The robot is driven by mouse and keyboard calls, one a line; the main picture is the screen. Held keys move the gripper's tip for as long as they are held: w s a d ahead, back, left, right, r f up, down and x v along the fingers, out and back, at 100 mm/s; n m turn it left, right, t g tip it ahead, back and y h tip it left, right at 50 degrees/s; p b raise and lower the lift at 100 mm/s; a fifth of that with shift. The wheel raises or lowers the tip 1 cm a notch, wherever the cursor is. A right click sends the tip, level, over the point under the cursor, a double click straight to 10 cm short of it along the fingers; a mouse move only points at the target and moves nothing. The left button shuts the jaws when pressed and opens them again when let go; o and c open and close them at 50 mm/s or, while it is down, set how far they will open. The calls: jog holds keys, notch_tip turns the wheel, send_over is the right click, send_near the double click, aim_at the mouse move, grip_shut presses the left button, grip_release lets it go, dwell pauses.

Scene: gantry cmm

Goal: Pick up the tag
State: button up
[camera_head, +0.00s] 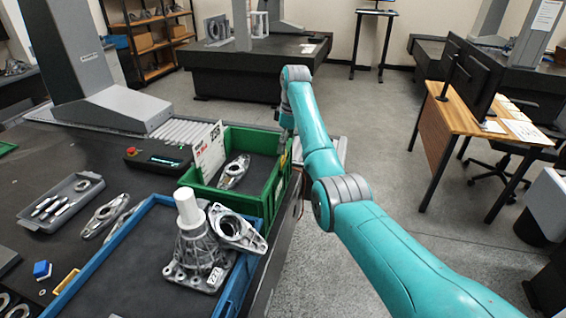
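A small white tag (215,277) with dark print sits on the lower front of a grey metal casting, in or at the blue-edged tray (100,262). A larger white card (209,152) with black and red print stands upright at the left side of the green bin (232,201). I cannot tell from the picture which of the two is the task's tag. My teal arm reaches up from the lower right, and its wrist bends down near the green bin's far right corner. My gripper's fingers do not show clearly there, and I see nothing held.
A metal flange part (234,172) lies in the green bin. A casting with a white cylinder (189,207) stands in front of it. A grey tray (60,203), a control box (158,157) and loose parts lie left. The floor (370,150) beyond my arm is clear.

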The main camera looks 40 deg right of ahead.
aim_at(283, 157)
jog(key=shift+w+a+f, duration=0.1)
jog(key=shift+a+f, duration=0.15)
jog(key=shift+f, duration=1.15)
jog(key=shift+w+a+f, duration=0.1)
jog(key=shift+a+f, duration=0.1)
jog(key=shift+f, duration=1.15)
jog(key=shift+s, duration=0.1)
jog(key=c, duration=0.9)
